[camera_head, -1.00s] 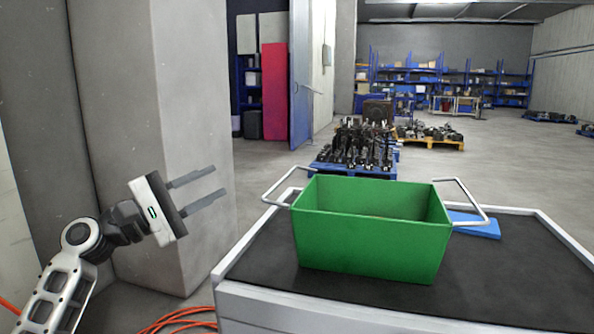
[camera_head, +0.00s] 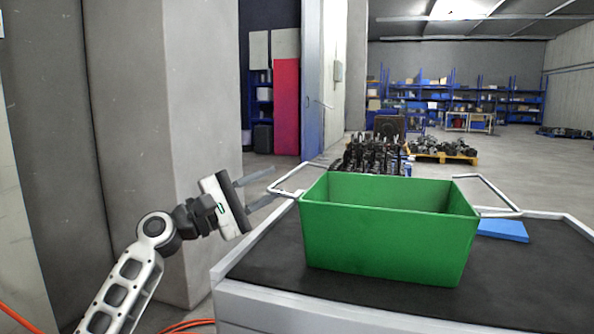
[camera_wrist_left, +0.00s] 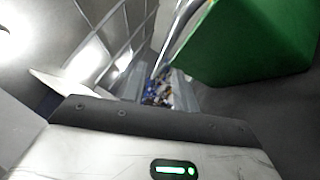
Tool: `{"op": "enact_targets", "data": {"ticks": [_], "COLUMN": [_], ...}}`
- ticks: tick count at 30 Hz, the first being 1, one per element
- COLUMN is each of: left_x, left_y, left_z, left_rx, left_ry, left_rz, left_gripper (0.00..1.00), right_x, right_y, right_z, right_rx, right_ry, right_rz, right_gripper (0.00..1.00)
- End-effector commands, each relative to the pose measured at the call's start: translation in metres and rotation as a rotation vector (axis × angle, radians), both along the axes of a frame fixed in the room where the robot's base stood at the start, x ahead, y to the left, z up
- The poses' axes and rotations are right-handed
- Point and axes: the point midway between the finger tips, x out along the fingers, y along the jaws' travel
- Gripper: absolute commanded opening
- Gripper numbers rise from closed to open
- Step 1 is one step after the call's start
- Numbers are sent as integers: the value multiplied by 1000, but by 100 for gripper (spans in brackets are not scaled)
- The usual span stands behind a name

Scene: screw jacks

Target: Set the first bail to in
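A green crate (camera_head: 388,236) stands on the cart top, with a wire bail on each end. The left bail (camera_head: 285,175) sticks outward from the left end. The right bail (camera_head: 498,190) sticks outward from the right end. No label shows which is the first. My left gripper (camera_head: 274,181) is open, with its fingers at the outer end of the left bail; contact cannot be told. In the left wrist view, the crate (camera_wrist_left: 250,40) is at upper right, and the bail's pale rod (camera_wrist_left: 178,32) runs up beside it. The gap between the fingers (camera_wrist_left: 158,88) looks empty. My right gripper is not in view.
The dark cart top (camera_head: 530,275) has a raised pale rim. A blue flat block (camera_head: 503,230) lies right of the crate. A concrete pillar (camera_head: 200,110) stands behind my left arm. The cart's right front is clear.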

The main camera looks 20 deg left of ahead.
Motion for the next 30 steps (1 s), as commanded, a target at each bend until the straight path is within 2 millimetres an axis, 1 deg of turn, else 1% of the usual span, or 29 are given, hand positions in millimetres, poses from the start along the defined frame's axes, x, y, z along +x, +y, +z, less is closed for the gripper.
{"op": "enact_targets", "data": {"ticks": [1,3,6,10,15,23,26,27,30], "left_x": [8,17,29,40,46,47,47,47,47], "left_y": [-8,-18,-29,-40,-46,-46,-46,-46,-46], "left_z": [5,9,13,17,19,19,19,19,19], "left_rx": [-2,-1,-1,-1,1,1,0,0,1], "left_ry": [-2,-1,-1,0,0,0,0,0,1], "left_rz": [-2,-2,-2,-1,1,1,0,0,0], "left_gripper": [29,29,29,29,29,29,4,0,0], "right_x": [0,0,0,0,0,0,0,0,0], "right_y": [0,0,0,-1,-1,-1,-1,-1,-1], "right_z": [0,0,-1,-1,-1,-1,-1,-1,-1], "right_rx": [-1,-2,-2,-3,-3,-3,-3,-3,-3], "right_ry": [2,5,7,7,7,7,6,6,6], "right_rz": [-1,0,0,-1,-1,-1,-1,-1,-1], "right_gripper": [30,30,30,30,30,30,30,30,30]}}
